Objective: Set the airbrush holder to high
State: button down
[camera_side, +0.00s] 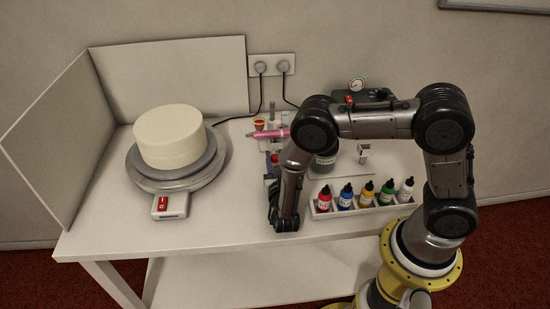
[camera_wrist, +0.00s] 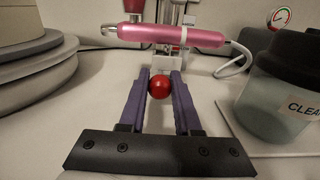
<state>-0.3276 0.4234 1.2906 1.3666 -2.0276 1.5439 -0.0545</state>
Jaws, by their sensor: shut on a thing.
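The pink airbrush (camera_side: 268,134) lies level across its holder (camera_side: 277,117) at the middle back of the table. In the wrist view the airbrush (camera_wrist: 165,35) sits in a pale clip of the holder (camera_wrist: 184,42). My gripper (camera_wrist: 160,78), with purple fingers, is shut on a red ball-shaped knob (camera_wrist: 158,88) just in front of the airbrush and below it. What the knob is fixed to is hidden. In the side view my gripper (camera_side: 271,160) is partly hidden by my wrist.
A turntable (camera_side: 178,178) bearing a white cake (camera_side: 170,135) stands at left, with a red-switched control box (camera_side: 170,205) in front. A tray of colour bottles (camera_side: 362,208) is at right. A lidded "CLEAN" jar (camera_wrist: 275,105) stands close right of my gripper. The front left tabletop is clear.

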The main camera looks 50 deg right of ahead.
jog(key=shift+r, duration=0.1)
jog(key=shift+w+r, duration=0.1)
jog(key=shift+r, duration=2.35)
jog(key=c, duration=0.6)
grip_release()
jog(key=shift+f, duration=0.1)
jog(key=v, duration=1.4)
jog(key=shift+d, duration=0.2)
